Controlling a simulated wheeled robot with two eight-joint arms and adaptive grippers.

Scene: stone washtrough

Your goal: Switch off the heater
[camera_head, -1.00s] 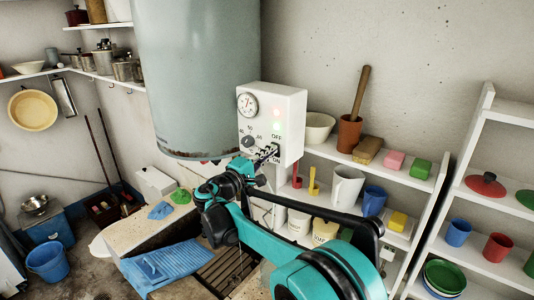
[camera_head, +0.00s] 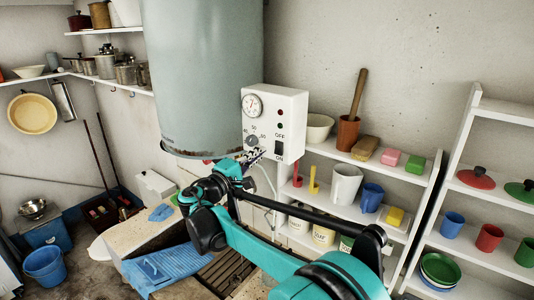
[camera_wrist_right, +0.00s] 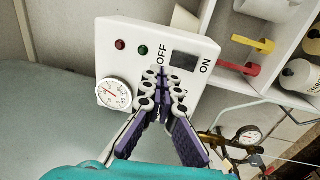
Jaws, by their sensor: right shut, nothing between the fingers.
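The heater is a large grey-blue tank (camera_head: 205,70) on the wall with a white control box (camera_head: 262,98). The box bears a round gauge (camera_head: 252,106), a dial, two lamps and a dark rocker switch (camera_head: 279,147) between OFF and ON labels. The red lamp (camera_wrist_right: 120,44) and the green lamp (camera_wrist_right: 143,50) are both unlit. My right gripper (camera_head: 258,153) is shut and empty, just left of the switch. In the wrist view its fingertips (camera_wrist_right: 157,74) are close beside the switch (camera_wrist_right: 186,60); I cannot tell whether they touch the box. My left gripper is not in view.
White shelves (camera_head: 400,173) with a mortar, soaps, cups and jars stand to the right of the box. Below are a stone trough edge (camera_head: 135,232) and a blue washboard (camera_head: 160,266). A pressure gauge on a brass pipe (camera_wrist_right: 248,135) shows in the wrist view.

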